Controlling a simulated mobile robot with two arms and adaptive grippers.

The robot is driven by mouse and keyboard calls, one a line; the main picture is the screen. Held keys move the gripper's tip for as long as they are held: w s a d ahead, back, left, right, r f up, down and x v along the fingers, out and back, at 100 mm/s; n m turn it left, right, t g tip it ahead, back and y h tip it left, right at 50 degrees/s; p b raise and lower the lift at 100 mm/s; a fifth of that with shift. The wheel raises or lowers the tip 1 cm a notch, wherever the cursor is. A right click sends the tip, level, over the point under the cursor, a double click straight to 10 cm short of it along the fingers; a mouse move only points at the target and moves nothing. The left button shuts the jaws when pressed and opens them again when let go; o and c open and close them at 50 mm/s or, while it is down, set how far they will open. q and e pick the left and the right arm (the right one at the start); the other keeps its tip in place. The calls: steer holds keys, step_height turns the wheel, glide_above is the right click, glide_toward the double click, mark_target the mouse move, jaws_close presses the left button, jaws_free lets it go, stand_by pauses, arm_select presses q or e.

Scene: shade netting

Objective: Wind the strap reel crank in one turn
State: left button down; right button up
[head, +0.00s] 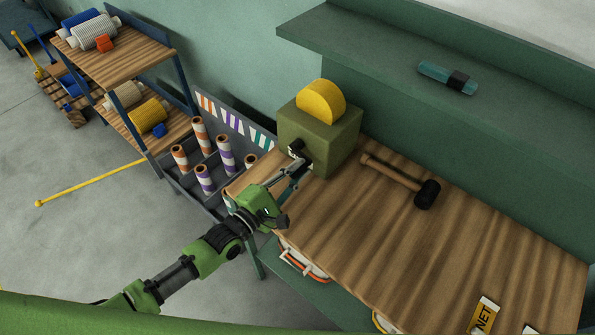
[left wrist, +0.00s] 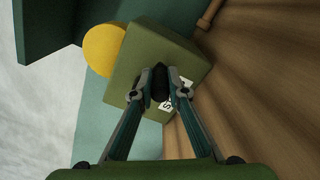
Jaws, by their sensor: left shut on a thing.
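The strap reel is an olive-green box (head: 318,140) with a yellow wheel (head: 320,101) on top, standing at the left end of the wooden bench. Its black crank (head: 296,147) is on the side facing my arm. My left gripper (head: 302,164) is at that side. In the left wrist view the box (left wrist: 180,50) fills the middle and the yellow wheel (left wrist: 104,48) is beyond it. There my left gripper (left wrist: 160,84) is shut on the dark crank handle (left wrist: 160,82). A white label on the box is partly hidden by a finger. My right gripper is not in view.
A mallet (head: 405,180) lies on the bench (head: 440,240) right of the box. A teal and black object (head: 447,77) lies on the shelf above. A grey rack (head: 215,197) with several striped rolls stands left of the bench. A yellow tag (head: 485,315) lies near the front.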

arm_select(q)
steer(key=shift+f+m, duration=0.15)
steer(key=shift+m, duration=0.15)
steer(key=c, duration=2)
jaws_free()
steer(key=v, duration=1.2)
